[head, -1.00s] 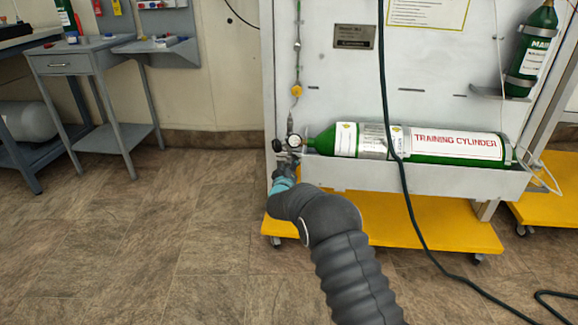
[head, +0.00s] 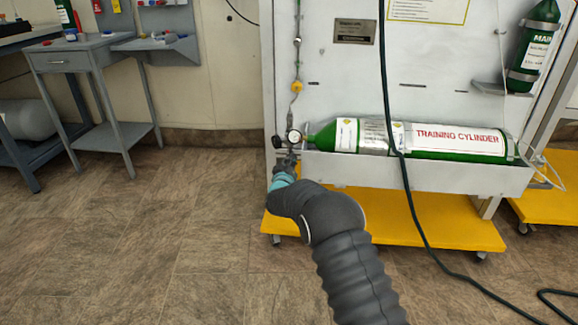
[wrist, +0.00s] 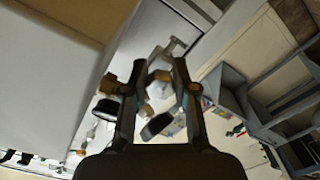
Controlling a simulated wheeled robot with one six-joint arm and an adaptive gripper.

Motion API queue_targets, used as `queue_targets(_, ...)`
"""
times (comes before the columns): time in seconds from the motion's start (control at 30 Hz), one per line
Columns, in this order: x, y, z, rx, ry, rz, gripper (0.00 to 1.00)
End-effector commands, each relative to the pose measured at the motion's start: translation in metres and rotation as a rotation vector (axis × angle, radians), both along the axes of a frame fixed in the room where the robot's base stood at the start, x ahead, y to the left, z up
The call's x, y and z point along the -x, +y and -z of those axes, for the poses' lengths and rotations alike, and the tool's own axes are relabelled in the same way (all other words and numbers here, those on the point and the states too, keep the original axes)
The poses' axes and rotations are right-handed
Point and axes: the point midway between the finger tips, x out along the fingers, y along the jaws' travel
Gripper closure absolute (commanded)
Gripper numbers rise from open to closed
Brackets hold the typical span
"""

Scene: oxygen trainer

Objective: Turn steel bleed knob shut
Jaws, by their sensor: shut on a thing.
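The green training cylinder (head: 455,140) lies on its side in the grey trough of the panel stand. A round white-faced gauge (head: 293,136) and small fittings sit at its left, valve end. My gripper (head: 287,160) is at these fittings, just below the gauge. In the wrist view my gripper (wrist: 159,66) is shut on a small part at the valve, which I take to be the steel bleed knob; the fingers mostly hide it. A black knob (wrist: 155,126) shows between the fingers, and another black knob (wrist: 107,109) is beside the left finger.
A dark hose (head: 394,150) hangs in front of the cylinder and runs to the floor. The stand has a yellow base (head: 420,228) on casters. A grey workbench (head: 75,60) is at the left, with open floor between.

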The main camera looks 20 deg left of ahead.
Motion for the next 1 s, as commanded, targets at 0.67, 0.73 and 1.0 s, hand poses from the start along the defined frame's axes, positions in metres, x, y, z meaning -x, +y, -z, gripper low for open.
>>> queue_targets(0.67,0.0007,0.0021,0.0019,-0.610,0.147,-0.002,1.00)
queue_targets(0.73,0.0007,0.0023,0.0013,-0.675,0.162,-0.002,1.00)
queue_targets(1.0,0.0009,0.0028,0.0004,-0.924,0.223,-0.001,1.00)
